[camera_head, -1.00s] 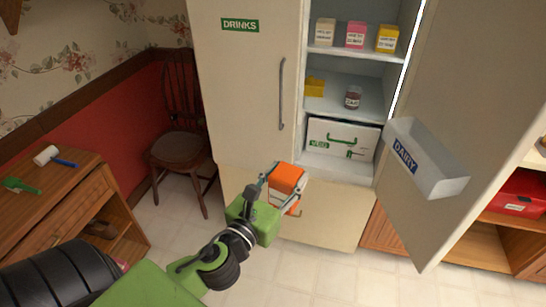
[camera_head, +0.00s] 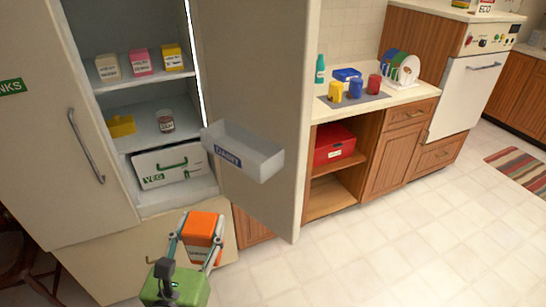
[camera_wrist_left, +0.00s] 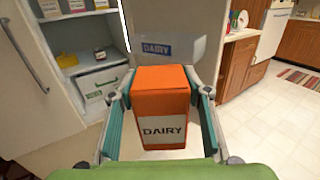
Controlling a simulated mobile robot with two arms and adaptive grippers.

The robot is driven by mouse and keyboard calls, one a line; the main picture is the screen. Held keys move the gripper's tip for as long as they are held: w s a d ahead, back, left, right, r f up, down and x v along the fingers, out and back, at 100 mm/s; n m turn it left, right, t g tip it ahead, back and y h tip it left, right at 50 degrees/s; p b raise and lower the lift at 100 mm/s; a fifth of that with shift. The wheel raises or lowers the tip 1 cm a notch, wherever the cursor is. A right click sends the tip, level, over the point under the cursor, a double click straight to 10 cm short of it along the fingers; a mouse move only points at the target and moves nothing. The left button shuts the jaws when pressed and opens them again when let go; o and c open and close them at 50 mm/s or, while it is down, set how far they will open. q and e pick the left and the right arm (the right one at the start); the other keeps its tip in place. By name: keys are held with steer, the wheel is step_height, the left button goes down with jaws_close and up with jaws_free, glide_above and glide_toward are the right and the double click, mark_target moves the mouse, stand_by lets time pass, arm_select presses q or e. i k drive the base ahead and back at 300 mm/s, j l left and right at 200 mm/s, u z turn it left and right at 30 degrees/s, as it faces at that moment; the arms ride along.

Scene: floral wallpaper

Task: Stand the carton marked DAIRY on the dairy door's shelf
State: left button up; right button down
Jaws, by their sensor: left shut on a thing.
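My left gripper (camera_head: 201,245) is shut on an orange carton (camera_head: 205,225), upright between its fingers. In the left wrist view the carton (camera_wrist_left: 162,100) shows a white label reading DAIRY. The dairy door stands open, and its shelf (camera_head: 262,163) is a pale, see-through bin with a blue DAIRY label. The shelf also shows in the left wrist view (camera_wrist_left: 185,48), just behind the carton's top. In the head view the carton is below and left of the shelf, apart from it. The shelf looks empty. My right gripper is not in view.
A counter (camera_head: 400,98) with cups and a dish rack stands right of the door.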

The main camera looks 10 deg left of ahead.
mark_target(257, 165)
steer(key=j+z, duration=0.4)
steer(key=k+j+z, duration=0.1)
steer(key=z, duration=0.35)
steer(key=k+j+z, duration=0.15)
steer(key=z, duration=0.25)
steer(key=k+j, duration=0.15)
steer(key=j, duration=0.1)
